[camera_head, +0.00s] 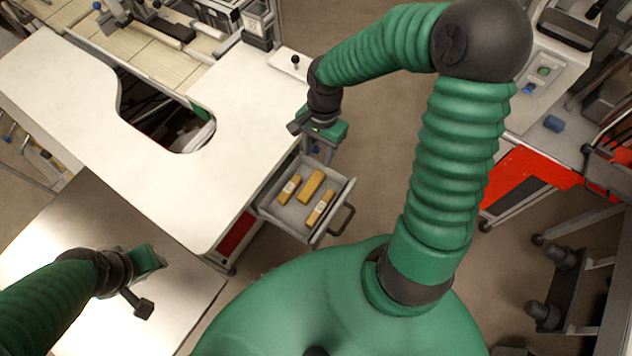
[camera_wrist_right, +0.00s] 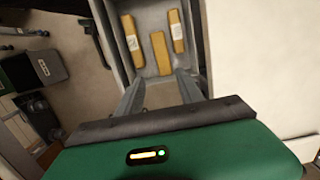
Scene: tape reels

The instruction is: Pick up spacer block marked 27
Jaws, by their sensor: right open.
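Three yellow-tan blocks lie in an open grey drawer (camera_head: 284,220). The left block (camera_head: 289,190) and the right block (camera_head: 320,207) carry white labels, too small to read. The middle block (camera_head: 311,185) shows no label. In the right wrist view the labelled blocks (camera_wrist_right: 132,42) (camera_wrist_right: 177,32) flank the plain middle block (camera_wrist_right: 160,53). My right gripper (camera_wrist_right: 161,80) is open and empty, pointing at the drawer, with the plain block between its fingers in the picture. In the head view my right gripper (camera_head: 322,140) is beyond the drawer's back edge. My left gripper (camera_head: 146,280) is over the lower-left metal table.
The white worktop (camera_head: 150,190) lies left of the drawer. The drawer's front handle (camera_head: 342,220) sticks out at lower right. A red-fronted bench (camera_head: 515,178) stands at the right. Floor between the drawer and that bench is open.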

